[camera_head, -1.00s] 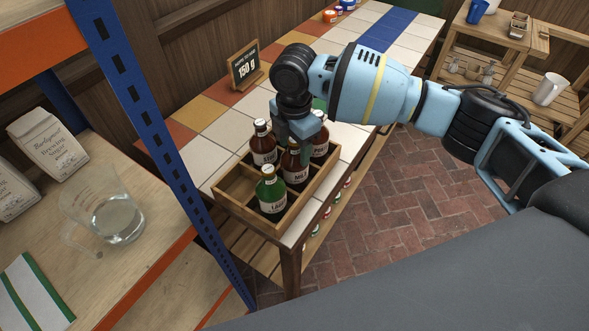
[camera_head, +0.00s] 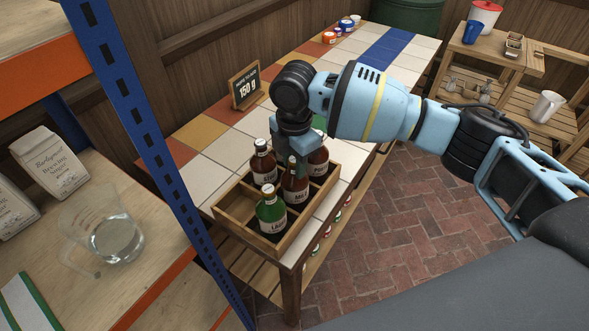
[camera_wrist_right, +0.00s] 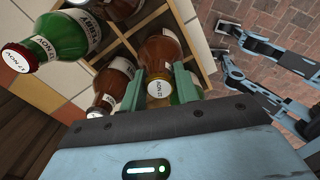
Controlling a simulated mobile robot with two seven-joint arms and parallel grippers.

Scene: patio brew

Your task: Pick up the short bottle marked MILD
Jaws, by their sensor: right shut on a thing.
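My right gripper (camera_head: 300,160) points down over the wooden crate and is shut on the neck of a brown bottle (camera_head: 296,188), whose label seems to read MILD. The bottle stands upright in a crate compartment. In the right wrist view the two green-grey fingers (camera_wrist_right: 158,90) flank the brown bottle (camera_wrist_right: 160,55) at its pale cap. Part of its neck is hidden by the fingers in the head view. My left gripper is in neither view.
The wooden crate (camera_head: 246,230) also holds a green bottle (camera_head: 271,214) in front, a brown bottle (camera_head: 263,165) at the left and another brown bottle (camera_head: 319,160) behind. A sign reading 150 g (camera_head: 245,86) stands on the tiled table. A blue shelf post (camera_head: 150,130) rises at left.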

